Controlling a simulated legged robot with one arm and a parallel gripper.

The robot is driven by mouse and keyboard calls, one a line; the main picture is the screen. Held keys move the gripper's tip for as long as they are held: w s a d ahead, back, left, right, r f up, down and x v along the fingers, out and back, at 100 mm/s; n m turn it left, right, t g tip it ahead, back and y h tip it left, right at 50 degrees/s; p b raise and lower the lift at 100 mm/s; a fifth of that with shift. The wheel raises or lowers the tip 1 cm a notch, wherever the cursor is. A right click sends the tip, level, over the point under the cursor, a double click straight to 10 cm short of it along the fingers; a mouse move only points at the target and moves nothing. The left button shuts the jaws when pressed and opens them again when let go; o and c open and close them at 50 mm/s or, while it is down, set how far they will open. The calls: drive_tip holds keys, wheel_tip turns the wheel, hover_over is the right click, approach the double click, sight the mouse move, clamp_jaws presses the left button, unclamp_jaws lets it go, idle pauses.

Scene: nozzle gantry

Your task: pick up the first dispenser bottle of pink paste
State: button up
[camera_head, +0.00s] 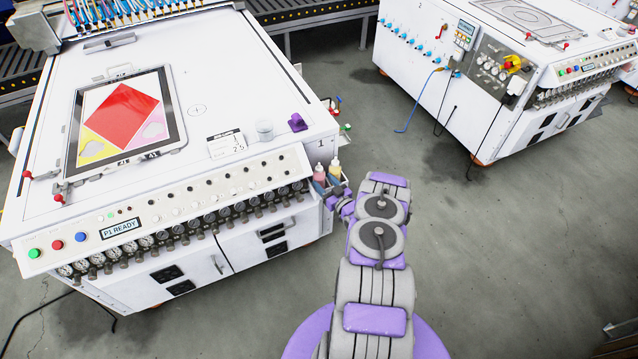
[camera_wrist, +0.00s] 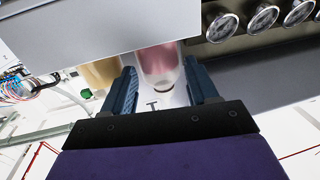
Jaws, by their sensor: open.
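A dispenser bottle of pink paste (camera_head: 319,174) with a pale nozzle stands in a small side rack (camera_head: 336,184) at the corner of the near white machine. A second bottle (camera_head: 335,169), with a pale nozzle, stands just right of it. My gripper (camera_head: 345,205) is at the rack, partly hidden by my arm. In the wrist view my gripper (camera_wrist: 161,85) is open, with the pink bottle (camera_wrist: 160,62) between its two blue fingers. I cannot tell whether either finger touches it. A tan bottle (camera_wrist: 101,72) is behind the left finger. A grey panel (camera_wrist: 85,35) hides part of both bottles.
The machine's gauges (camera_wrist: 262,18) are close on the right in the wrist view. A clear cup (camera_head: 264,130) and a purple object (camera_head: 297,122) sit on the machine top. Open floor (camera_head: 470,270) lies right of my arm, before another white machine (camera_head: 500,60).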

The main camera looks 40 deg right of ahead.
sight(323, 176)
drive_tip(key=shift+w+d, duration=0.15)
drive_tip(key=shift+w, duration=0.75)
drive_tip(key=c, duration=0.4)
drive_tip(key=shift+c, duration=0.2)
drive_tip(key=shift+r, duration=0.1)
wheel_tip(323, 176, up, 18)
drive_tip(key=p, duration=0.4)
